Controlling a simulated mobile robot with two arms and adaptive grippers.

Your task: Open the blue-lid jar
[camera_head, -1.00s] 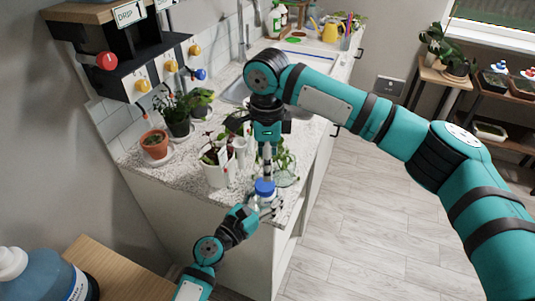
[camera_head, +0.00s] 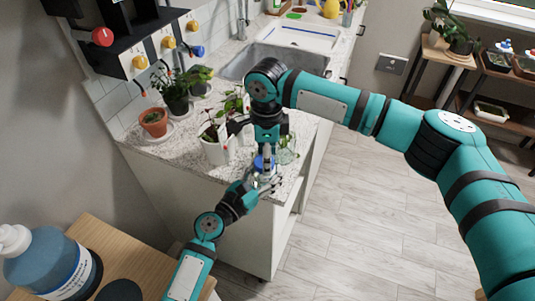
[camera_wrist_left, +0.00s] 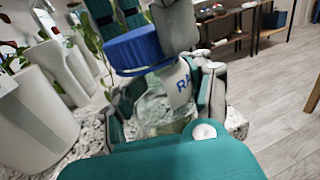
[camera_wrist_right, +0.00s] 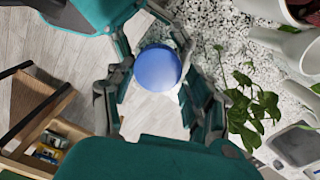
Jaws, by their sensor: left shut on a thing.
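The jar has a blue lid (camera_wrist_left: 133,48) and a clear glass body (camera_wrist_left: 160,105) with a label partly hidden by my fingers. My left gripper (camera_head: 262,185) is shut on the jar's body, below the lid, at the counter's near end. My right gripper (camera_head: 267,152) points down from above, at the lid. In the right wrist view the lid (camera_wrist_right: 157,68) is between its spread fingers, with gaps visible. One of its grey fingertips shows beside the lid in the left wrist view. The lid looks seated on the jar.
White pots with plants (camera_head: 213,148) stand just left of the jar, and a glass vessel (camera_head: 288,150) stands close on its right. A terracotta pot (camera_head: 153,122) is farther left. A blue pump bottle (camera_head: 45,262) stands on the wooden table. The floor at right is clear.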

